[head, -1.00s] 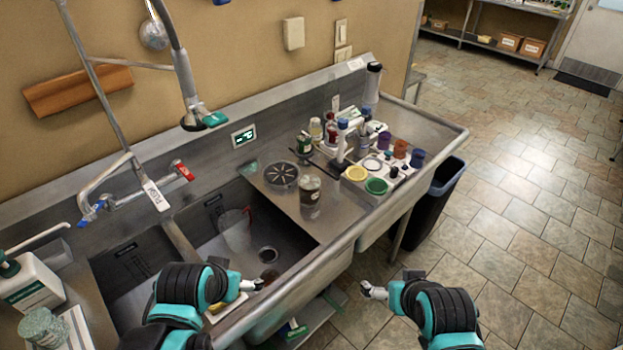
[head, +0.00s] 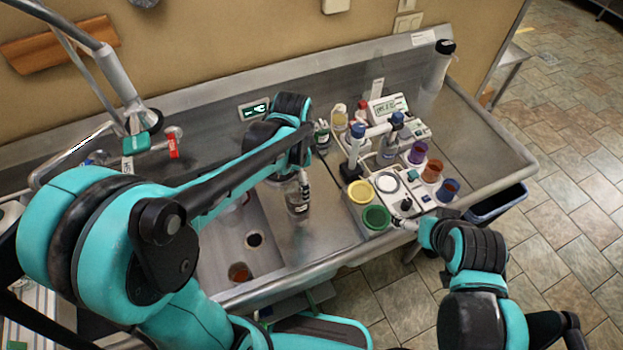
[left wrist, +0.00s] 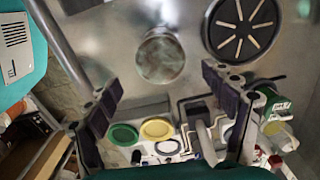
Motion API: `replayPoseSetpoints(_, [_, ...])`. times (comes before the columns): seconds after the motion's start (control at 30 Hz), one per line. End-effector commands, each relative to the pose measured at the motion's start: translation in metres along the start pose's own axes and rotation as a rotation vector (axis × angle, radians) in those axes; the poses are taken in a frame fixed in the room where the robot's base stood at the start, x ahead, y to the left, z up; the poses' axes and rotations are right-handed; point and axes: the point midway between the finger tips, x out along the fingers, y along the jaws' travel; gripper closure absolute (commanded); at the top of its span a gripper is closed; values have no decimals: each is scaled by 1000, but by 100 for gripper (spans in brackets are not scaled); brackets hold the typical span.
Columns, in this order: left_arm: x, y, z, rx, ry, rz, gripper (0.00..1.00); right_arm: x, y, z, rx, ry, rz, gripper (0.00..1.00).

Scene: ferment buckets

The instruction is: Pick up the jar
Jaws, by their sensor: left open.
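The jar (head: 297,202) is a small clear container with a dark label, standing on the steel drainboard right of the sink basin. In the left wrist view the jar (left wrist: 160,58) lies ahead between my two spread fingers, with space on both sides. My left gripper (head: 303,182) is open at the jar's upper part in the head view; whether it touches is unclear. It also shows in the left wrist view (left wrist: 163,82). My right gripper (head: 403,226) is small and partly hidden beside the green lid; its jaws are unclear.
A tray with a yellow lid (head: 360,192), a green lid (head: 376,218) and several coloured cups stands right of the jar. Bottles and a meter (head: 388,108) stand behind. The sink basin (head: 225,255) lies left.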

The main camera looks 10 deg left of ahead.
Motion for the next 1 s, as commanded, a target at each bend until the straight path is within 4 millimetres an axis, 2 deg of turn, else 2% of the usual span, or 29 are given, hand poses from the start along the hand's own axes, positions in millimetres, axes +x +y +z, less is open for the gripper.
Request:
replayPoseSetpoints(0.27, [29, 0, 0, 12, -4, 6, 17, 7, 0, 6, 0, 0, 0, 0])
replayPoseSetpoints(0.6, [76, -1, 2, 11, -4, 5, 17, 21, 0, 15, 0, 0, 0, 0])
replayPoseSetpoints(0.9, [79, -1, 3, 11, -4, 5, 17, 21, 0, 15, 0, 0, 0, 0])
replayPoseSetpoints(1.0, [79, -1, 3, 10, -4, 5, 43, 21, 0, 15, 0, 0, 0, 0])
